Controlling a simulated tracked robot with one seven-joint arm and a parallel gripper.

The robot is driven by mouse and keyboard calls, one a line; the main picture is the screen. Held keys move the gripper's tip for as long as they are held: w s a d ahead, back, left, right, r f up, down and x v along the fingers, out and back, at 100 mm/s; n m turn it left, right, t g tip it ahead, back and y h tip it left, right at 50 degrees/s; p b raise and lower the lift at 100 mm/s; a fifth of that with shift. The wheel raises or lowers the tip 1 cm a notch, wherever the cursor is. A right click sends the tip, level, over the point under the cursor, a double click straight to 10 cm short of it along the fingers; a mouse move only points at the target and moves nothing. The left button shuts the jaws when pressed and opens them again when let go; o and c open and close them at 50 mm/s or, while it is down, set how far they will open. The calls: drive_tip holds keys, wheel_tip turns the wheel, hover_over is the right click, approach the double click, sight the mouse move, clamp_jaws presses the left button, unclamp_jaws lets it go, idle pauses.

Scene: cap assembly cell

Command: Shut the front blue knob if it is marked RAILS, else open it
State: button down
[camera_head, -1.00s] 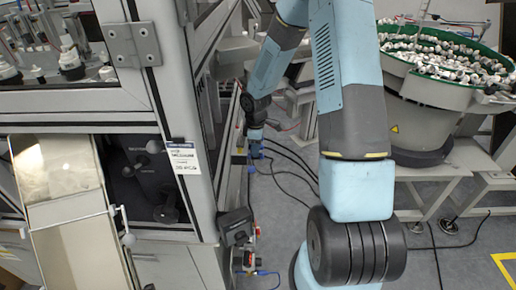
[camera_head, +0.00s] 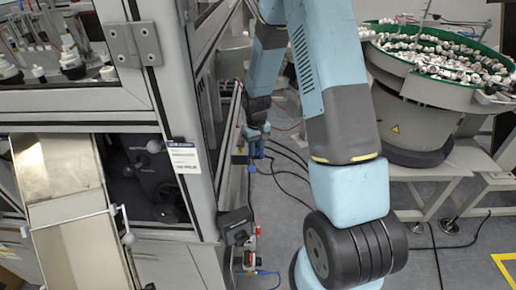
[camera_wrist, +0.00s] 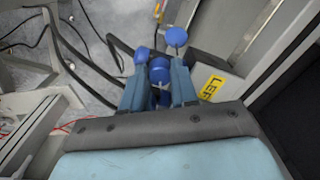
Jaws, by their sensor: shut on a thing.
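In the wrist view, a round blue knob (camera_wrist: 159,69) sits between the two fingers of my gripper (camera_wrist: 158,82), which is shut on it. A second blue knob (camera_wrist: 176,37) stands farther out to the upper right, and another blue part (camera_wrist: 141,55) shows to the left. A yellow label (camera_wrist: 212,87) beside the right finger shows the letters LEF; the rest of its text is not clear. In the head view my gripper (camera_head: 256,138) is small, beside the machine's right side, and the knobs' details are too small to tell.
The machine frame (camera_head: 196,150) stands close to the left of my arm. Black cables (camera_head: 290,165) lie on the floor near the gripper. A green-rimmed bowl of small caps (camera_head: 430,65) stands at the right.

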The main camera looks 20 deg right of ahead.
sight(257, 149)
drive_tip(key=shift+a+m, duration=0.2)
drive_tip(key=shift+m, duration=1.6)
drive_tip(key=c, duration=0.9)
unclamp_jaws()
drive_tip(key=shift+d, duration=0.1)
drive_tip(key=shift+o, duration=0.2)
drive_tip(key=r, duration=0.7)
drive_tip(key=shift+w+d, duration=0.1)
drive_tip(key=shift+w, duration=0.2)
drive_tip(key=shift+s+r, duration=0.2)
drive_tip(key=shift+r, duration=0.3)
drive_tip(key=shift+d, duration=0.1)
